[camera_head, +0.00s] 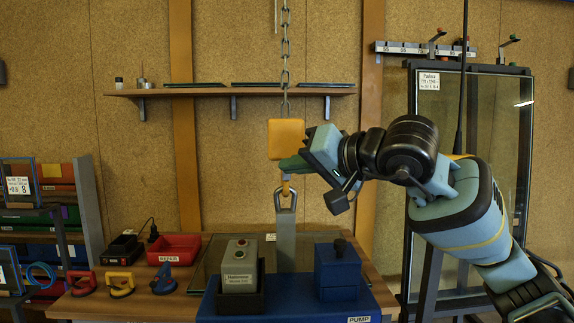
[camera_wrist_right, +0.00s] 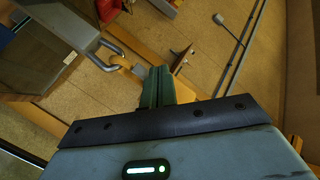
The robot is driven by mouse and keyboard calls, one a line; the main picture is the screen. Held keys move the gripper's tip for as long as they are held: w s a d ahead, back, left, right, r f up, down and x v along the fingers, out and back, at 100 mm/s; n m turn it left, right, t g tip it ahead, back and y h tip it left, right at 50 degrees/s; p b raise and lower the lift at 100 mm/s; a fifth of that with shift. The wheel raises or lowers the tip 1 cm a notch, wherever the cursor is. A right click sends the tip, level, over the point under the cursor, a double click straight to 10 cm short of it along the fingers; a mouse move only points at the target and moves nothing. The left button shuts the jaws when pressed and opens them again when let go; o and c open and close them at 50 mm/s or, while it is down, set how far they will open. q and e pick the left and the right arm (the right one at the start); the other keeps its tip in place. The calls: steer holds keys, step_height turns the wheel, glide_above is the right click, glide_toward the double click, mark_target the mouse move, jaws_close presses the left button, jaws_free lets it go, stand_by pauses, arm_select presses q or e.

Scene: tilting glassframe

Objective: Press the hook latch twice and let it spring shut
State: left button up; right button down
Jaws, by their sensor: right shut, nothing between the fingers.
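A yellow hook block (camera_head: 286,138) hangs on a chain in the middle of the head view. Below it, the yellow hook (camera_head: 286,187) carries a steel link (camera_head: 286,201). My right gripper (camera_head: 291,164) reaches in from the right, with its green fingers shut and empty. The fingertips overlap the space just under the block and hide the upper hook. In the right wrist view, the shut fingers (camera_wrist_right: 157,85) are beside the hook (camera_wrist_right: 129,67), which passes through the steel link (camera_wrist_right: 104,52). I cannot make out the latch or whether the fingers touch it. My left gripper is not in view.
The chain (camera_head: 286,60) runs straight up. Below stands a blue pump unit (camera_head: 335,273) and a grey control box (camera_head: 240,266) on the workbench. A red bin (camera_head: 174,247) and suction cups are left. A framed glass pane (camera_head: 484,130) stands behind my right arm.

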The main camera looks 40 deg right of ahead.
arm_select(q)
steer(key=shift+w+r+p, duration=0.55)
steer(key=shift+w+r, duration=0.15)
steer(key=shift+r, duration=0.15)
arm_select(e)
steer(key=s+a, duration=0.1)
steer(key=s, duration=0.1)
steer(key=s+a, duration=0.1)
steer(key=s, duration=0.1)
steer(key=shift+s+a+r, duration=0.1)
steer(key=shift+a+r, duration=0.2)
stand_by(1.9)
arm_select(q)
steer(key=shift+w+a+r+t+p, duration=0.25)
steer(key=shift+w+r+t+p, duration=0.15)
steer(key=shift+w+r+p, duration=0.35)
arm_select(e)
steer(key=s+m, duration=0.1)
steer(key=m, duration=1.1)
steer(key=s+a+m, duration=0.1)
steer(key=m, duration=1.1)
steer(key=s+a+m, duration=0.1)
steer(key=m, duration=1.1)
steer(key=shift+s+r, duration=0.2)
steer(key=shift+r, duration=0.05)
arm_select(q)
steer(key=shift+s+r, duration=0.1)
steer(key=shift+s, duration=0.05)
